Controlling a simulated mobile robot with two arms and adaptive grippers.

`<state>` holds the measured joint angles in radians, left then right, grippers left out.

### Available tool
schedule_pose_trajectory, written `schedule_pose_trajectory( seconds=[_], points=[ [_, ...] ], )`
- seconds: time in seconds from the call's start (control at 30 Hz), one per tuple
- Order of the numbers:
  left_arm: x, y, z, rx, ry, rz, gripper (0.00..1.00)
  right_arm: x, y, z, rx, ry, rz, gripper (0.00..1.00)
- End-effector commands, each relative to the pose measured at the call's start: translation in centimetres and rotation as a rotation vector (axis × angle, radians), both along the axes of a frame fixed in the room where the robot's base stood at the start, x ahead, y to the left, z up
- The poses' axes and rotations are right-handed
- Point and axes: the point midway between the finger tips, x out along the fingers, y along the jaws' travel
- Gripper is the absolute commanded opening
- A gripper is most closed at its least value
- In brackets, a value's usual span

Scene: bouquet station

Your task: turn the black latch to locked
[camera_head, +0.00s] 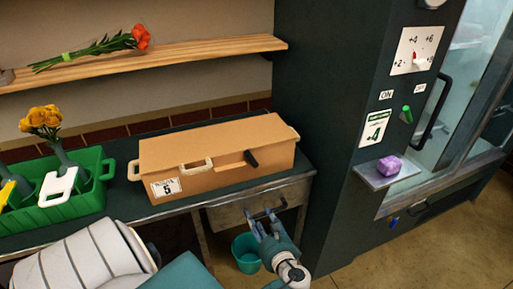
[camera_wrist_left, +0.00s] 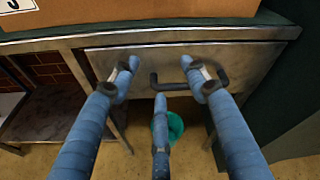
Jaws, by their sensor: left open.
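A black latch (camera_head: 252,158) sits on the front of a long orange-brown box (camera_head: 215,172) on the counter. It is a short bar, slightly tilted; no locked or unlocked mark shows beside it. My left gripper (camera_head: 262,226) is low in front of the counter, below and in front of the latch, not touching it. In the left wrist view its blue fingers (camera_wrist_left: 160,75) are spread and empty, in front of the drawer's black handle (camera_wrist_left: 190,80); I cannot tell whether they touch it. The latch is outside the left wrist view. My right gripper is not in view.
A metal drawer (camera_head: 232,214) is under the counter, with a teal bucket (camera_head: 246,262) on the floor below. A green crate (camera_head: 92,205) with flowers stands left of the box. A dark cabinet (camera_head: 335,160) stands at right. A shelf (camera_head: 180,58) is above.

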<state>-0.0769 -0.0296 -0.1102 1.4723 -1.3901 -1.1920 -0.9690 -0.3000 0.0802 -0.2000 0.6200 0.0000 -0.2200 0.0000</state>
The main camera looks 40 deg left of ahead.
Motion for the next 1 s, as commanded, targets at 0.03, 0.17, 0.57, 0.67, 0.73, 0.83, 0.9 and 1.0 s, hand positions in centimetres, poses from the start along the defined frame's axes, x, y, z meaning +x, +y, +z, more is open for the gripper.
schedule_pose_trajectory(
  seconds=[0.03,0.17,0.57,0.67,0.73,0.83,0.9,1.0],
  points=[
    [-0.2,-0.1,-1.3,-0.023,-0.006,0.001,0.46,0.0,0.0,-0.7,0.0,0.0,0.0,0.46],
    [-0.8,-0.4,-3.9,-0.088,-0.022,0.008,0.46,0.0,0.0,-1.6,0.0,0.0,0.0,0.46],
    [-2.9,-1.8,-11.6,-0.291,-0.071,0.046,0.46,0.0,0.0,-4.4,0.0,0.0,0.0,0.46],
    [-3.4,-2.2,-13.5,-0.341,-0.084,0.061,0.46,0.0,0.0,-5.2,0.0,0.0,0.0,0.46],
    [-3.8,-2.5,-14.7,-0.376,-0.093,0.07,0.46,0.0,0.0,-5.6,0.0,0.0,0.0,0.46],
    [-4.3,-2.9,-16.3,-0.422,-0.104,0.085,0.46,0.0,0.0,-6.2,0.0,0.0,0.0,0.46],
    [-4.6,-3.1,-17.2,-0.447,-0.111,0.094,0.46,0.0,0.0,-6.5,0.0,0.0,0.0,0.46],
    [-5.0,-3.4,-18.0,-0.476,-0.119,0.105,0.46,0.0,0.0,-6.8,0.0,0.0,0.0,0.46]
  ],
)
